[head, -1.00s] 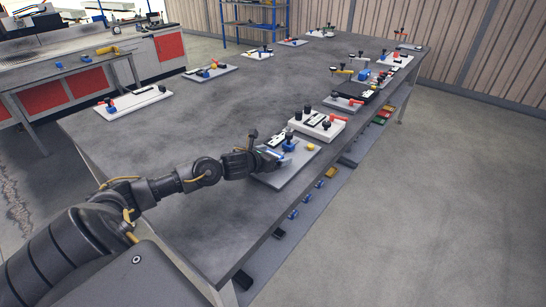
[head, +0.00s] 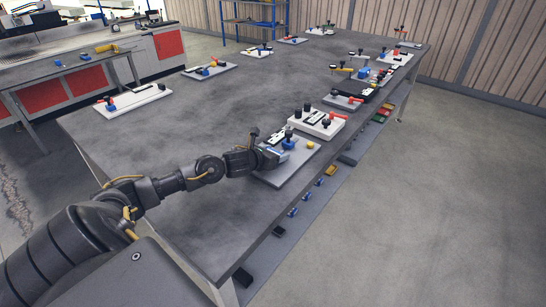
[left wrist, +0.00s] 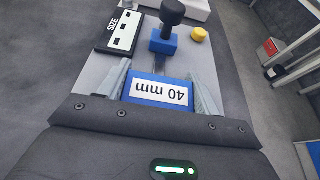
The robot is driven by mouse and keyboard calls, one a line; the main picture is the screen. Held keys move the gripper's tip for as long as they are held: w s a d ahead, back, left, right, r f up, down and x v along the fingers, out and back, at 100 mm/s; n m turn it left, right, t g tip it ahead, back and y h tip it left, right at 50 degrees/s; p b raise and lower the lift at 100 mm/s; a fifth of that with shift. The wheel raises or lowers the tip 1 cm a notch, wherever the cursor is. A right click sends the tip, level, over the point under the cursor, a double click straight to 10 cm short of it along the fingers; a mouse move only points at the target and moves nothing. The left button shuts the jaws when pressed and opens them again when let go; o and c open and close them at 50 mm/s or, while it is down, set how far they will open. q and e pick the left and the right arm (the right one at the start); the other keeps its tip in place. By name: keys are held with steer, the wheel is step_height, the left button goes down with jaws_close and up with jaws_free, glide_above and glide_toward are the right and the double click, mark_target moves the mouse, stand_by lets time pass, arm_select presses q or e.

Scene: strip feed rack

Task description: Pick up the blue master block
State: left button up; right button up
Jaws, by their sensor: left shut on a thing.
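The blue master block (left wrist: 155,92) carries a white "40 mm" label, upside down in the left wrist view. My left gripper (left wrist: 162,84) is shut on it, with one grey finger at each side. The block is over or on a grey base plate (left wrist: 201,62); I cannot tell whether it touches the plate. In the head view my left gripper (head: 268,157) reaches the plate (head: 296,170) near the table's edge, and the block is mostly hidden there. My right gripper is not in view.
On the same plate are a blue block with a black knob (left wrist: 165,40), a yellow button (left wrist: 199,34) and a black-and-white SIZE card (left wrist: 122,31). A white fixture (head: 317,122) stands just behind. The table's left middle (head: 190,125) is clear.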

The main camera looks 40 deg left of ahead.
mark_target(274, 151)
arm_select(q)
steer(key=shift+r, duration=0.15)
steer(key=shift+r, duration=0.5)
step_height(274, 151, up, 2)
steer(key=shift+s+r+b, duration=0.1)
steer(key=shift+r+b, duration=0.1)
steer(key=shift+b, duration=0.25)
steer(key=s+d+r+p, duration=0.2)
steer(key=s+d+r, duration=0.7)
steer(key=s, duration=0.1)
steer(key=shift+s+r+p, duration=0.2)
steer(key=shift+s+p, duration=0.05)
steer(key=shift+p, duration=0.05)
